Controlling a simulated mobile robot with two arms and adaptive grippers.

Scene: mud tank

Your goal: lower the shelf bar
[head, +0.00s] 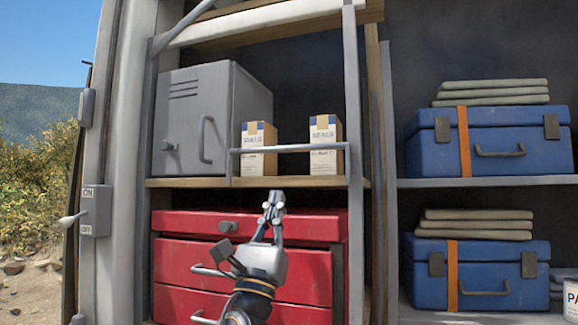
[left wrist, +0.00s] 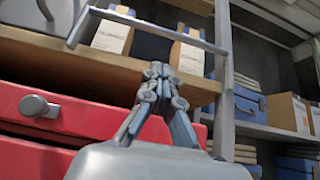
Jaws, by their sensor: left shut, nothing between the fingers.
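The grey shelf bar (head: 288,148) runs across the front of the upper left shelf, in front of two small cartons. It is raised above the shelf board, with a short post down at its left end and an upright at its right. It also shows at the top of the left wrist view (left wrist: 150,26). My left gripper (head: 273,198) is shut and empty, pointing up just below the shelf's front edge, under the bar and apart from it. In the left wrist view its fingertips (left wrist: 157,70) are together below the bar. My right gripper is in neither view.
The wooden shelf (head: 200,183) holds a grey metal cabinet (head: 193,115) and cartons (head: 324,140). A red drawer chest (head: 180,262) stands behind my left gripper. The grey upright (head: 354,240) is to its right. Blue cases (head: 490,165) sit on the right shelves.

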